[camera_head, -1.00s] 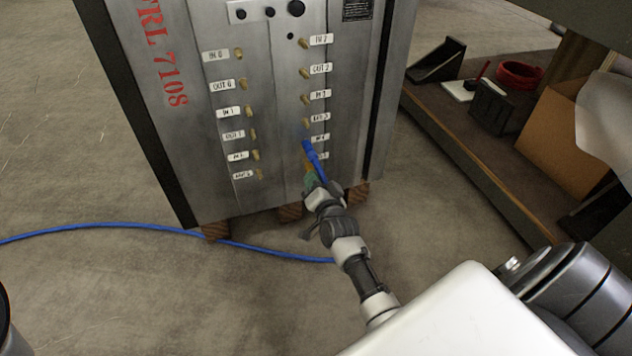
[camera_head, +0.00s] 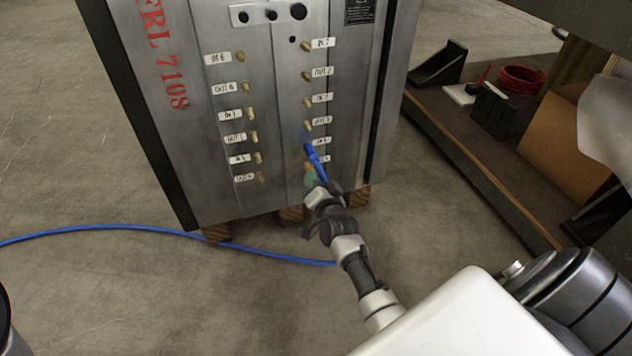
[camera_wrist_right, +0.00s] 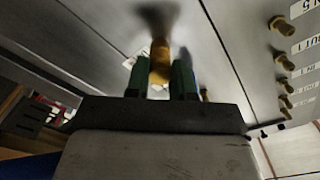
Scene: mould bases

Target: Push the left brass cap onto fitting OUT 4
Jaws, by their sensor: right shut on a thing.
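I cannot tell whether the cap touches the fitting. My left gripper is not in view.
The panel (camera_head: 275,120) carries two columns of brass fittings with white labels. The blue hose (camera_head: 130,227) runs across the floor toward my right arm. The cabinet stands on wooden blocks (camera_head: 217,234). A low shelf (camera_head: 470,135) with boxes and a red coil is at right.

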